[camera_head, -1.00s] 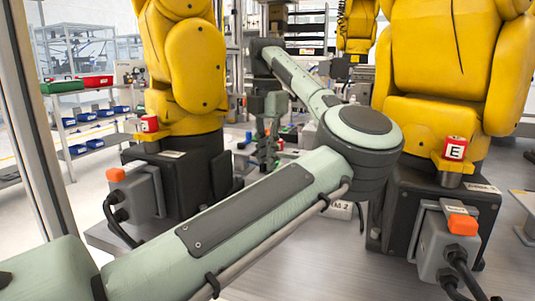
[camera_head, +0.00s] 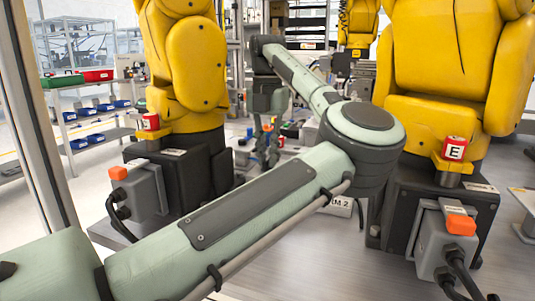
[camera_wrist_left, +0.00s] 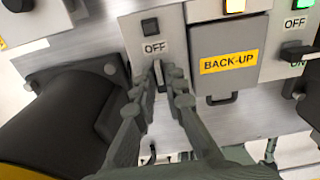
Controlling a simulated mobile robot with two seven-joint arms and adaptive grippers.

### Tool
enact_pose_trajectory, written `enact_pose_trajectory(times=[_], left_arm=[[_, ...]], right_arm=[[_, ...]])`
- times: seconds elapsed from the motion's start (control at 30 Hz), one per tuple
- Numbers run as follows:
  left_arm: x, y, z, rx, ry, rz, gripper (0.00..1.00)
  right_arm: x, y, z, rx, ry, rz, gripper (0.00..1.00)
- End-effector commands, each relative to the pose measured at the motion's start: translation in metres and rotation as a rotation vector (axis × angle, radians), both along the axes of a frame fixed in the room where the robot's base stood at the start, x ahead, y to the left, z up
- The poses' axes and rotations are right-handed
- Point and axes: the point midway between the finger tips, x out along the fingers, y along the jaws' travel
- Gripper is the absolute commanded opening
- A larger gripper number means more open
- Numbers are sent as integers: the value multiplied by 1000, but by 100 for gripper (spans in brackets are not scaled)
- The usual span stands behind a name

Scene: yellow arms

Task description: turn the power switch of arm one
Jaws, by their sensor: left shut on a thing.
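In the left wrist view a grey switch plate (camera_wrist_left: 135,45) carries an OFF label and a small dark square above it. A slim upright switch lever (camera_wrist_left: 158,78) sits below the label. My left gripper (camera_wrist_left: 166,78) has its two fingers on either side of this lever, shut on it; the fingers hide most of it. In the head view my left gripper (camera_head: 270,143) hangs small at the far end of the arm, between the two yellow arms; the switch cannot be made out there. No arm number is readable beside the switch. My right gripper is not in view.
A BACK-UP box (camera_wrist_left: 228,62) with a handle stands right of the switch. Beyond it a second switch lever (camera_wrist_left: 298,51) lies between OFF and ON labels. Large yellow arms (camera_head: 440,60) flank my arm.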

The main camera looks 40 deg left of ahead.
Motion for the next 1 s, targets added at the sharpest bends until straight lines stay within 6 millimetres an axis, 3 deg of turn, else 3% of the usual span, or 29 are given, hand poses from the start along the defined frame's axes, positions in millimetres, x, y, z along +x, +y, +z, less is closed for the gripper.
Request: enact_pose_trajectory(times=[0.17, 0.2, 0.37, 0.73, 1.0], left_arm=[[0, 0, 0, 0, -1, 1, 0], [0, 0, 0, 0, -1, 1, 15], [0, 0, 0, 0, -1, 0, 32], [0, 1, 8, 1, -3, 0, 32], [0, 1, 59, 1, -4, -1, 32]], right_arm=[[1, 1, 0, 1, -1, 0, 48], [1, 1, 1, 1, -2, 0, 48], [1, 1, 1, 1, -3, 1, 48], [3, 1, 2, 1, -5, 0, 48], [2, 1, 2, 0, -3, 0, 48]])
